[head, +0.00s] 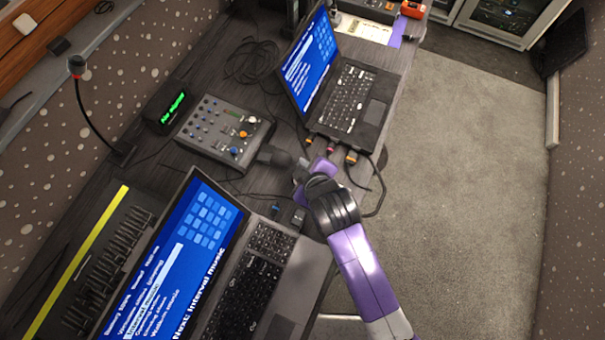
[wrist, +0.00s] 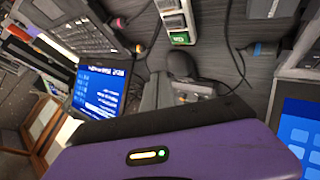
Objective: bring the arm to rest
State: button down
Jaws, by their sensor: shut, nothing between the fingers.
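My gripper (head: 272,156) is a dark end on my purple and black arm, over the desk beside the lower right corner of the grey mixer (head: 222,132). Its fingers are shut with nothing between them; in the head view they are small and hard to make out. I cannot tell whether they touch the mixer. The purple wrist housing fills the lower part of the wrist view. A fader panel (head: 112,243) with dark sliders and a yellow strip lies at the lower left of the head view, apart from my gripper.
A near laptop (head: 255,290) and a far laptop (head: 355,95) stand open on the desk, either side of my gripper. Cables (head: 376,190) lie right of my wrist. A gooseneck lamp or microphone (head: 85,100) rises at left. The carpeted floor (head: 460,200) at right is clear.

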dwell(0.4)
jog(key=shift+w+a+r, duration=0.1)
jog(key=shift+r, duration=0.1)
notch_tip(320, 180, up, 6)
jog(key=w+a+m+t+y, duration=0.1)
jog(key=w+m+t+y, duration=0.1)
jog(key=t, duration=0.1)
jog(key=s+d+r+m+t, duration=0.2)
jog(key=s+d+r+m, duration=0.1)
jog(key=s+d, duration=0.1)
jog(key=s+d+r+m+h+b, duration=0.1)
jog(key=s+d+m+b, duration=0.1)
jog(key=s+d, duration=0.4)
jog(key=s+d+r+m+h+b, duration=0.1)
jog(key=s+d+r+m+h, duration=0.1)
jog(key=s+d, duration=0.5)
jog(key=s+d+r+m+t+h+b, duration=0.1)
jog(key=s+d+m, duration=0.3)
jog(key=s, duration=1.1)
jog(key=shift+s+d+r+h+b, duration=0.4)
jog(key=shift+d+r+h+b, duration=0.4)
jog(key=shift+d, duration=0.35)
jog(key=shift+f, duration=0.25)
